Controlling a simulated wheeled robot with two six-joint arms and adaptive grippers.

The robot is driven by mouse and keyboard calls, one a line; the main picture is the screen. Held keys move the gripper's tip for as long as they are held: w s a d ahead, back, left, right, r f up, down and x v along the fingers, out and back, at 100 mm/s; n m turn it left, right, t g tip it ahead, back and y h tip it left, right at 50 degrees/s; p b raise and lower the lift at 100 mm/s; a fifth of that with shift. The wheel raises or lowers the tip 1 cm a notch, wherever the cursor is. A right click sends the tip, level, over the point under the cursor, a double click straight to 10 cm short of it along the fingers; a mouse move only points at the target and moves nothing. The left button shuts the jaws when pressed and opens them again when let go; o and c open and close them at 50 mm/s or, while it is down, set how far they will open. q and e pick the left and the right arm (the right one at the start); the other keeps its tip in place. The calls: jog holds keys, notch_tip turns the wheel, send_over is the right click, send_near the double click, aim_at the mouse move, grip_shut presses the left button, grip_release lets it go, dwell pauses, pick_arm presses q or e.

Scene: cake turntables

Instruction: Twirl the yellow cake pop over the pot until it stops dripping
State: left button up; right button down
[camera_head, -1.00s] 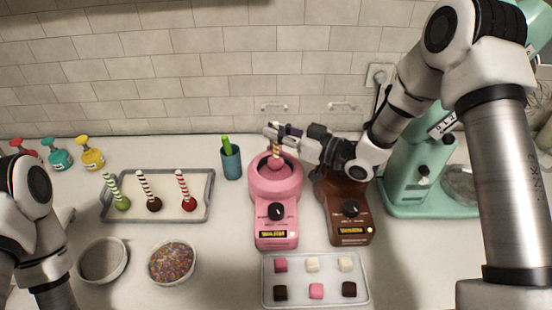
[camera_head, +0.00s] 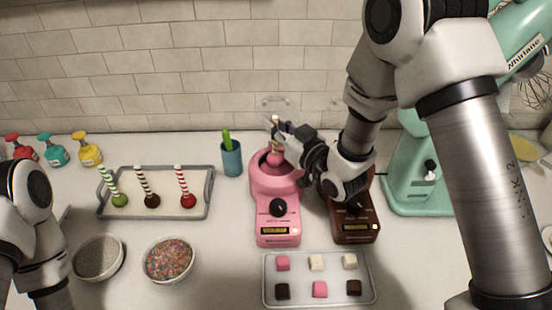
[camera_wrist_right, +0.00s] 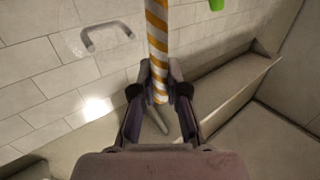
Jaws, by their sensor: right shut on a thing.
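My right gripper (camera_head: 285,135) is shut on the striped stick of the yellow cake pop. In the right wrist view the yellow-and-white stick (camera_wrist_right: 157,45) stands nearly upright between the fingers (camera_wrist_right: 158,92), and the pop's ball is out of sight. In the head view a small pink-looking ball (camera_head: 276,158) hangs below the gripper at the opening of the pink pot (camera_head: 262,187). I cannot tell whether it is dripping or touches the pot's inside. My left arm shows at the left edge, but its gripper is out of view.
A brown pot (camera_head: 350,228) stands right of the pink one, partly behind my arm. A tray (camera_head: 207,208) with three striped-stick pops, a sprinkle bowl (camera_head: 168,261), an empty-looking bowl (camera_head: 98,257), a teal cup (camera_head: 231,158), a candy tray (camera_head: 300,262) and a mint mixer (camera_head: 410,185) surround it.

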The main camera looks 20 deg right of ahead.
jog(key=shift+d, duration=0.2)
notch_tip(320, 180, up, 2)
jog(key=shift+a+r+p, duration=0.1)
jog(key=shift+r+p, duration=0.1)
jog(key=shift+p, duration=0.65)
jog(key=shift+r+p, duration=0.9)
jog(key=shift+r, duration=0.45)
jog(key=shift+f, duration=0.1)
